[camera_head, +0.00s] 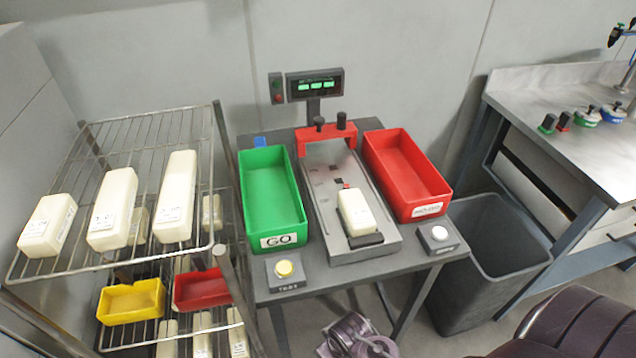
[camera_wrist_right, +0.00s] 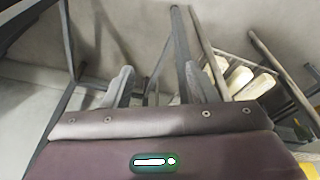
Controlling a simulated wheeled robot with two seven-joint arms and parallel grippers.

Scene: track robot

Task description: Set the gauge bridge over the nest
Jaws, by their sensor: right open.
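The gauge bridge (camera_head: 326,134) is red with two black knobs on top. It stands across the back end of the grey fixture plate (camera_head: 322,205) on the table. The nest (camera_head: 366,240) is at the plate's front end, dark, with a white labelled block (camera_head: 356,210) lying in it. The bridge is behind the block, apart from it. My right gripper (camera_wrist_right: 158,90) shows its two fingers spread and empty in the right wrist view, away from the bridge. My left gripper is not in view.
A green GO bin (camera_head: 301,205) and a red bin (camera_head: 408,215) flank the plate. A wire rack (camera_head: 150,125) with white blocks stands left. A grey waste bin (camera_head: 478,285) and workbench (camera_head: 560,80) stand right.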

